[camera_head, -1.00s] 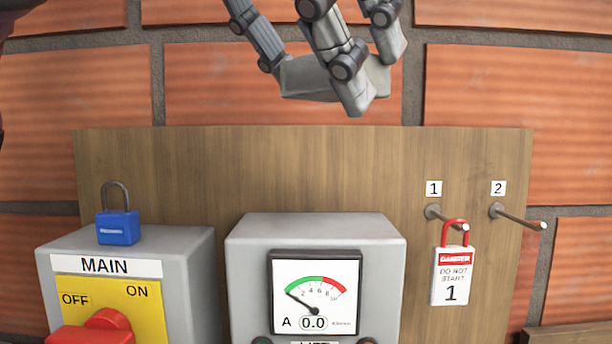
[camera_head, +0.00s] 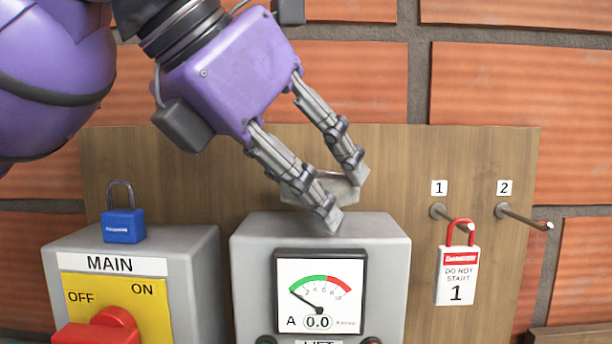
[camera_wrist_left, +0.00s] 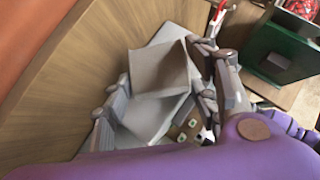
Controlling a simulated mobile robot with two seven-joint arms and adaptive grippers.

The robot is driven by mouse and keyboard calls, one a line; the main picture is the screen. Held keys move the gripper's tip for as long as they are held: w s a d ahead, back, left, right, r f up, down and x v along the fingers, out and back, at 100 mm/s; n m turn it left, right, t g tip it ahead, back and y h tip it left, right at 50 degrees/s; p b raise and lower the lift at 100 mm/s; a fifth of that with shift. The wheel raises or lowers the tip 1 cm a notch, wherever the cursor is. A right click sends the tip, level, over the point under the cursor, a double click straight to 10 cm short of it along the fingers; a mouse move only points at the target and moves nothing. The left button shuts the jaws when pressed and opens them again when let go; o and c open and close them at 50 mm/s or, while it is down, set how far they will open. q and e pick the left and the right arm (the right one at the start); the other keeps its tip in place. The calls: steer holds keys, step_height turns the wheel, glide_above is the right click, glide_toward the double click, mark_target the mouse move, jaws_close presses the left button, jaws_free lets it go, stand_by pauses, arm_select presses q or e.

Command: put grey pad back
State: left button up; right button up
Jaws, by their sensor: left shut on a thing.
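The grey pad (camera_head: 338,186) is a thin, light grey piece between the fingers of my left gripper (camera_head: 345,198). The gripper is shut on it and partly hides it. In the head view they are at the back top edge of the grey meter box (camera_head: 320,228), in front of the wooden board. I cannot tell whether the pad touches the box. In the left wrist view the pad (camera_wrist_left: 160,68) shows as a grey block between the two fingers. My right gripper is not in view.
A blue padlock (camera_head: 123,226) stands on the MAIN switch box (camera_head: 190,260) at left. A red-shackled danger tag (camera_head: 457,275) hangs on peg 1 at right; peg 2 (camera_head: 522,216) is empty. The wooden board (camera_head: 400,150) backs everything. A dark green box (camera_wrist_left: 275,55) shows in the left wrist view.

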arm_select(q)
steer(key=shift+f, duration=0.6)
steer(key=o, duration=1.2)
steer(key=shift+r, duration=0.25)
steer(key=v, duration=1.2)
steer(key=shift+r, duration=0.35)
